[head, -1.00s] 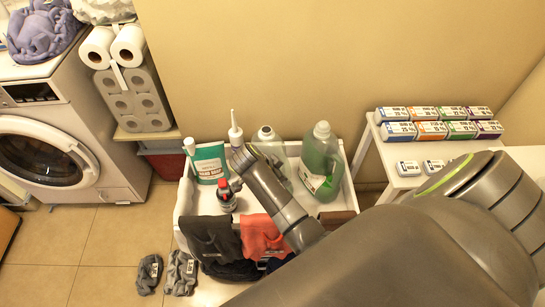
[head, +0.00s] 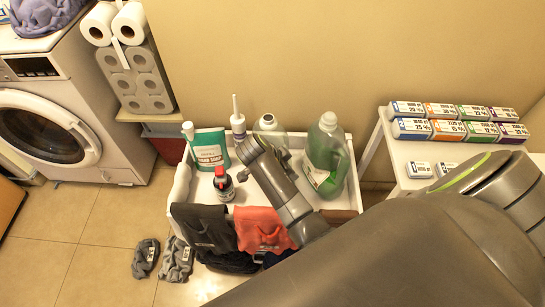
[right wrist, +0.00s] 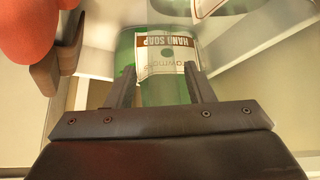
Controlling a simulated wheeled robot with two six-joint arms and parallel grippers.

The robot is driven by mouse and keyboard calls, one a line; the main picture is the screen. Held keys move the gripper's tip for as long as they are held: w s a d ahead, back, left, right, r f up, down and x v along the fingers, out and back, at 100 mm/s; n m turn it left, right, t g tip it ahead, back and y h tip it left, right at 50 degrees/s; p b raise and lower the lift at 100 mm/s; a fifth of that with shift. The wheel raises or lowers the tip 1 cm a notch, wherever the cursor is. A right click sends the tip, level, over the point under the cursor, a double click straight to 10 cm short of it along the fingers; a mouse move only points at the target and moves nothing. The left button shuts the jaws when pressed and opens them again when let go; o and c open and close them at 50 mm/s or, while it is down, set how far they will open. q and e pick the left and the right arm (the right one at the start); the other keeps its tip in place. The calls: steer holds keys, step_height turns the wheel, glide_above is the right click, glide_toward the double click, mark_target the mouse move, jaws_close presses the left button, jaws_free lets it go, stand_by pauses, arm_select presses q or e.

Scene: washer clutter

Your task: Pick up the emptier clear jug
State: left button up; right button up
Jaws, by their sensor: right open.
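Two clear jugs stand in a white cart. The fuller jug (head: 325,155) holds green liquid and has a white label. The emptier jug (head: 268,123) is left of it, looks mostly clear, and is largely hidden behind my right arm. My right gripper is hidden in the head view. In the right wrist view my right gripper (right wrist: 164,82) is open, with a see-through jug (right wrist: 152,65) between or just beyond its fingers. That jug is green-tinted, with an upside-down HAND SOAP label; I cannot tell whether the fingers touch it. My left gripper is not in view.
The white cart (head: 352,199) also holds a teal pouch (head: 208,150), a white nozzle bottle (head: 238,122) and a red-capped dark bottle (head: 223,184). Dark cloth (head: 205,228) and red cloth (head: 262,230) hang over its front. A white table (head: 392,150) with small boxes stands right.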

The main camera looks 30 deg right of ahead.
jaws_close()
